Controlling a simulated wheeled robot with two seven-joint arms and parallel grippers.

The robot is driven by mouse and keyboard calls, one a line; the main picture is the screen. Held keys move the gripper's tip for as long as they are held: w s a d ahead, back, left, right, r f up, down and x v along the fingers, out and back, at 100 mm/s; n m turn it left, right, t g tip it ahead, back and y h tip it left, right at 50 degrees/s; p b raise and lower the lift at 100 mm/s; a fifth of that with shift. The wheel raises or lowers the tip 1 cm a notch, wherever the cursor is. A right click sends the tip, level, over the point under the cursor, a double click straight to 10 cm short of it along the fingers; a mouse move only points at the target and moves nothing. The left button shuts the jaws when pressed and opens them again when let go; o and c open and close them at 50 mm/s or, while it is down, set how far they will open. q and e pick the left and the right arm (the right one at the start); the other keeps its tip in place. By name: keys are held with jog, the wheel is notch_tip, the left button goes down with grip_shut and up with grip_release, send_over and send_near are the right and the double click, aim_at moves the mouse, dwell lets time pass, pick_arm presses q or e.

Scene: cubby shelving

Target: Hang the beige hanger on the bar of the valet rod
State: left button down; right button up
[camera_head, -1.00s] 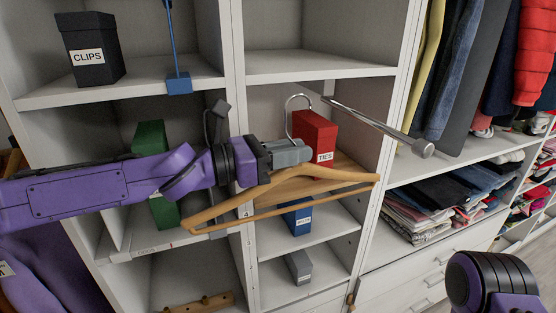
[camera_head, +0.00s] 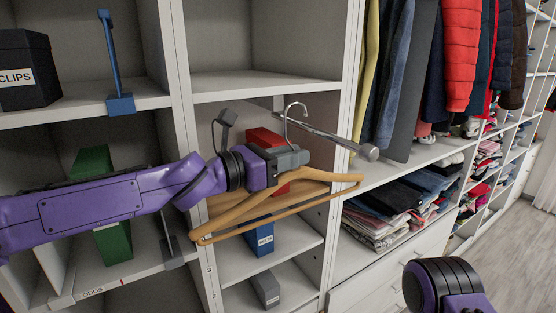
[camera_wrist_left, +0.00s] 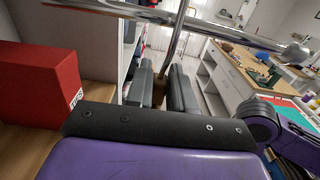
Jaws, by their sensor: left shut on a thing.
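The beige hanger (camera_head: 250,213) is in my left gripper (camera_head: 294,158), which is shut at its neck. Its metal hook (camera_head: 288,122) points up and its wooden arms spread below. The chrome valet rod (camera_head: 335,138) sticks out of the cubby, ending in a knob. In the head view the hook overlaps the rod. In the left wrist view the hook's stem (camera_wrist_left: 175,45) rises between the fingers (camera_wrist_left: 161,90) and crosses the bar (camera_wrist_left: 215,31); I cannot tell whether they touch. The hook's top is out of that view. My right gripper is out of view.
A red TIES box (camera_head: 263,138) stands behind the gripper, close by in the wrist view (camera_wrist_left: 40,88). Hanging clothes (camera_head: 400,80) are right of the rod. A blue box (camera_head: 260,238) and grey box (camera_head: 265,288) sit below. Open floor lies at far right.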

aim_at(300, 169)
pick_arm(q)
jog(key=shift+x, duration=0.85)
jog(key=shift+w+d+f+b, duration=0.1)
jog(key=shift+d+f+b, duration=0.15)
jog(key=shift+f+b, duration=0.45)
jog(key=shift+a+f+b, duration=0.1)
jog(key=shift+f+b, duration=0.35)
jog(key=shift+f, duration=0.25)
jog(key=c, duration=0.9)
grip_release()
